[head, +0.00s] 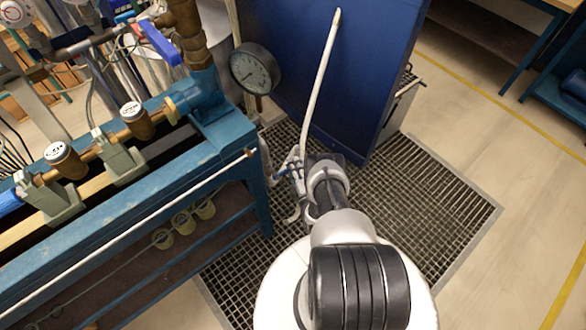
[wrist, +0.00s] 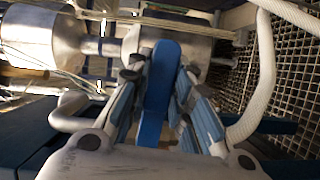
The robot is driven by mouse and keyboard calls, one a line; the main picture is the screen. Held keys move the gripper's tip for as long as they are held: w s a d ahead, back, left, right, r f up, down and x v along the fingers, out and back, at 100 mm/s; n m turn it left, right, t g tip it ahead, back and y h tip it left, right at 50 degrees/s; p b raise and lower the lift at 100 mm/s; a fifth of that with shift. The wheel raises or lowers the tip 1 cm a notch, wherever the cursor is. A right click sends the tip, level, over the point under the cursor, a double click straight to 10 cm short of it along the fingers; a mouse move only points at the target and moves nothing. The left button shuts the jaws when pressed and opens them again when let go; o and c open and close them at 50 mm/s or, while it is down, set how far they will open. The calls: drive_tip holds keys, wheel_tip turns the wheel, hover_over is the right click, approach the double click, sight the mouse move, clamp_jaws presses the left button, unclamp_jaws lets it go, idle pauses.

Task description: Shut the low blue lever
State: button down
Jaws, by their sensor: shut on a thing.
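The low blue lever (wrist: 158,85) stands upright in the middle of the wrist view, between the fingers of my gripper (wrist: 160,92). The fingers lie along both sides of it and are shut on it. A silvery metal cylinder (wrist: 140,45) is right behind the lever. In the head view my gripper (head: 291,178) is low beside the right end of the blue bench, above the floor grating. The low lever cannot be made out there.
The blue bench frame (head: 215,160) with pipes and meters stands to the left. A pressure gauge (head: 254,70) and another blue lever (head: 160,42) sit higher up. A blue cabinet (head: 340,60) with a white hose (head: 321,75) is close behind my gripper. Open floor lies right.

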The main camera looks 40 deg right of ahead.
drive_tip(key=shift+r+n, duration=0.4)
drive_tip(key=shift+n, duration=0.1)
drive_tip(key=shift+d+h, duration=0.1)
drive_tip(key=shift+h, duration=0.2)
drive_tip(key=c, duration=1.4)
unclamp_jaws()
drive_tip(key=shift+r, duration=0.1)
